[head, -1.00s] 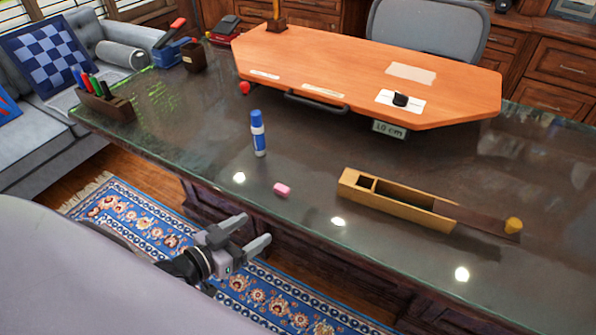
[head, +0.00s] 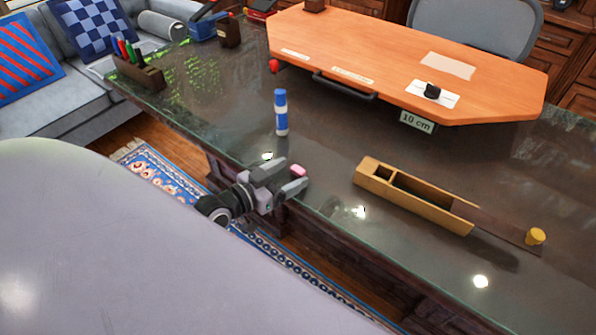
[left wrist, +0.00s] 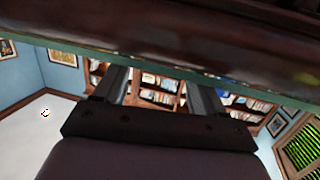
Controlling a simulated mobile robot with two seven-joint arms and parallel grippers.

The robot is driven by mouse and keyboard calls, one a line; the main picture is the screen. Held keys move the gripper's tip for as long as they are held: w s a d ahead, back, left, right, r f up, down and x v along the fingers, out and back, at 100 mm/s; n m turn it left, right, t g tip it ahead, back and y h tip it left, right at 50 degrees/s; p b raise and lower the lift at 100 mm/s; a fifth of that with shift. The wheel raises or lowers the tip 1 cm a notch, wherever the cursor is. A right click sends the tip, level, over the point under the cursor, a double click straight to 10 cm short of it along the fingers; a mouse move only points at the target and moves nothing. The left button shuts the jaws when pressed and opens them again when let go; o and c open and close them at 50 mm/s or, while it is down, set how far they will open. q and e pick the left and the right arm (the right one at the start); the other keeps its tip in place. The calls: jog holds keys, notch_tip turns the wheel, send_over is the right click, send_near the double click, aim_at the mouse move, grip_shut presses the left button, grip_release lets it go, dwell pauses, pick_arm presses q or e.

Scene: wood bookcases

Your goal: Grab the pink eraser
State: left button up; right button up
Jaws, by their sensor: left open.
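The pink eraser (head: 298,171) lies on the dark glass desk top (head: 330,140), close to its front edge. My left gripper (head: 291,175) is open and empty. In the head view its two fingers point toward the eraser, which shows just past and between the fingertips. I cannot tell how high the gripper is against the desk top. In the left wrist view the two fingers (left wrist: 160,88) are spread apart, with the dark desk edge (left wrist: 160,35) across the top and no eraser in sight. My right gripper is not in view.
A blue and white glue stick (head: 281,112) stands behind the eraser. A long wooden box (head: 440,215) with its lid slid out lies to the right. A large orange board (head: 400,60) covers the back of the desk. A pen holder (head: 140,73) stands at the left.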

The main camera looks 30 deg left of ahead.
pick_arm(q)
jog(key=shift+w+d+f, duration=0.1)
jog(key=shift+w+d, duration=0.1)
jog(key=shift+w, duration=0.3)
jog(key=c, duration=1.1)
jog(key=shift+c, duration=0.2)
